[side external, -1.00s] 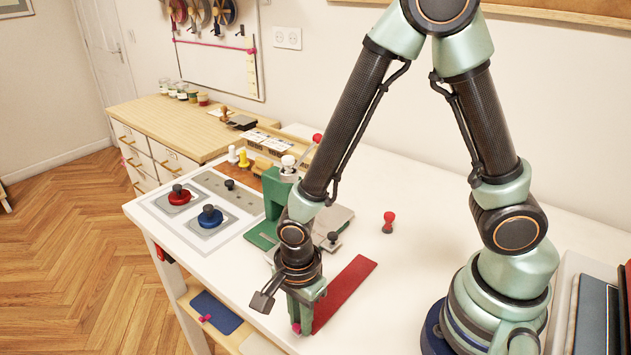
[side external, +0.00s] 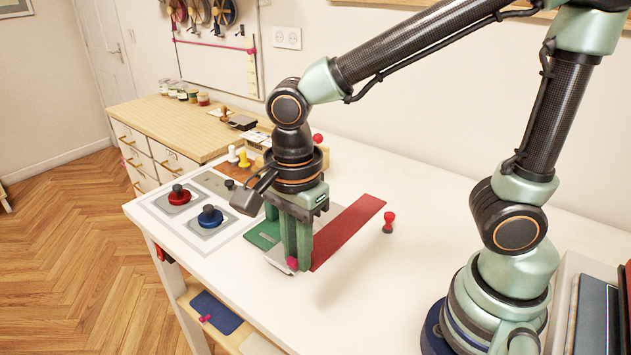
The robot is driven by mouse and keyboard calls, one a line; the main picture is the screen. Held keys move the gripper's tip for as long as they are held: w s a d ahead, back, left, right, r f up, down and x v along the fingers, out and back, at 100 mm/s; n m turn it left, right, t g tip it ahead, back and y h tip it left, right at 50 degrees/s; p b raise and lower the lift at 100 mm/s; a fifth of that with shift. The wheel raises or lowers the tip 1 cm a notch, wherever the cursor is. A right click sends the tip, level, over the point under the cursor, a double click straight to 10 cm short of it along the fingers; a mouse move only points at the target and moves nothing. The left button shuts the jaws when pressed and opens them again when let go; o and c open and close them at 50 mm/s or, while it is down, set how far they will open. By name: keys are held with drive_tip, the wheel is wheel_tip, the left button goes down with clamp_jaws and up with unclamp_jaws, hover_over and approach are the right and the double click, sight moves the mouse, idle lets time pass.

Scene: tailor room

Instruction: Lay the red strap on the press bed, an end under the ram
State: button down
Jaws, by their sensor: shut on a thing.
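The red strap (side external: 348,231) is a flat, stiff-looking strip held slantwise above the white table. My gripper (side external: 297,262) points down and is shut on its near-left end, with a pink tip beside it. The strap's far end reaches up and right, near a small red-topped knob. The green press (side external: 262,234) stands behind and left of my gripper; only part of its base shows. Its ram and most of its bed are hidden behind my gripper and wrist.
A red-knobbed piece (side external: 179,195) and a blue-knobbed piece (side external: 210,217) sit on a grey-white board at the left. A red-topped knob (side external: 388,220) stands on the table. Yellow and white pegs (side external: 243,158) stand behind. The table's front middle (side external: 380,310) is clear.

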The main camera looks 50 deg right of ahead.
wheel_tip(320, 180, up, 2)
drive_tip(key=shift+r, duration=0.25)
drive_tip(key=shift+w+r, duration=0.1)
drive_tip(key=shift+r, duration=0.15)
drive_tip(key=shift+w, duration=0.25)
drive_tip(key=shift+w+d+f, duration=0.1)
drive_tip(key=shift+w+f, duration=1.95)
drive_tip(key=shift+f, duration=0.55)
drive_tip(key=shift+w+d+f, duration=0.1)
drive_tip(key=shift+w+f, duration=1.9)
drive_tip(key=shift+f, duration=0.6)
drive_tip(key=shift+w+d+f, duration=0.1)
drive_tip(key=shift+w+f, duration=1.95)
drive_tip(key=shift+f, duration=0.55)
drive_tip(key=shift+f, duration=0.5)
drive_tip(key=c, duration=0.8)
unclamp_jaws()
drive_tip(key=shift+o, duration=0.2)
